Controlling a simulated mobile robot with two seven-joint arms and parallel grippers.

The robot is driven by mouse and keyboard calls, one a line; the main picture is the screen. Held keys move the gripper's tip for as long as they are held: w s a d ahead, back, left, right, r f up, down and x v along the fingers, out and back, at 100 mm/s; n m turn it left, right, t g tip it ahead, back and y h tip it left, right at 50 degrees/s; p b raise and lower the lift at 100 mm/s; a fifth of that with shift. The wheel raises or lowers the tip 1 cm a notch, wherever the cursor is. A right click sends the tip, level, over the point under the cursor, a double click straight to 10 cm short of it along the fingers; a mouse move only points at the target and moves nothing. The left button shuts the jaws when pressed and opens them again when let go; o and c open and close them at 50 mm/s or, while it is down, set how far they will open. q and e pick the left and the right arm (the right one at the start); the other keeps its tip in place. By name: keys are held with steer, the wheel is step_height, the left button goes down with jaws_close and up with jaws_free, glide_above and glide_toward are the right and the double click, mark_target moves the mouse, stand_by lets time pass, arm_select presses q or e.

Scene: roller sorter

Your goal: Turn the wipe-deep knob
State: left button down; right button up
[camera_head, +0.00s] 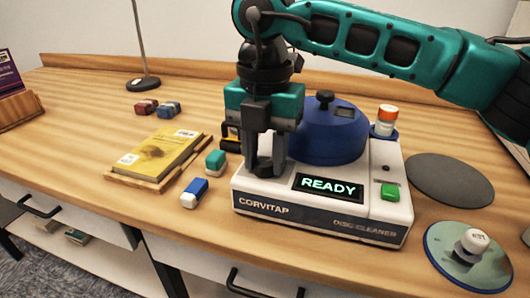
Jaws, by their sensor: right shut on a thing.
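The white disc cleaner (362,168) stands on the wooden counter, and its display (328,185) reads READY. Its blue round lid (322,140) is down, with a black knob on top. My right gripper (265,165) reaches down from above onto the machine's front left corner, left of the display. It is shut on the wipe-deep knob there. The fingers hide most or all of the knob, so I cannot see where it points. A green button (389,191) is at the machine's right front. My left gripper is not in view.
An orange-capped bottle (386,116) stands at the machine's back right. A grey round mat (450,180) and a disc (448,262) with a white knob-like piece (472,245) lie right. A yellow book (158,152) and small blocks (195,192) lie left.

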mark_target(265, 162)
steer(key=o, duration=1)
steer(key=shift+o, duration=0.2)
step_height(265, 162, up, 13)
steer(key=p, duration=0.2)
steer(key=shift+p, duration=0.3)
